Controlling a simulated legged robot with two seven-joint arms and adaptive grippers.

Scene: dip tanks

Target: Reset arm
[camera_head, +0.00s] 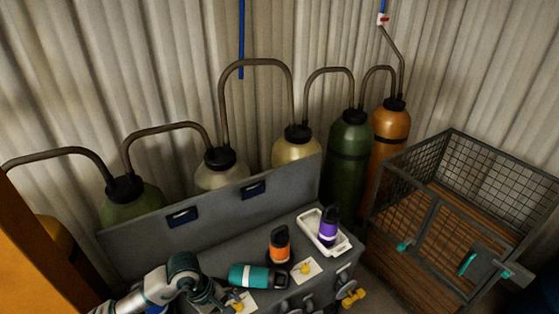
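My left arm comes in from the bottom left. Its dark gripper (217,297) is low over the grey bench, at the near left of a teal bottle (248,276). I cannot tell whether its fingers are apart or touch the bottle. The teal bottle lies on its side with its black cap to the right. My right gripper is not in view.
An orange bottle (279,246) stands upright on the grey bench (222,259). A purple bottle (328,228) stands in a white tray (309,219). White cards (314,268) lie nearby. Gas cylinders (346,160) line the wall behind; a mesh cage (450,215) stands right.

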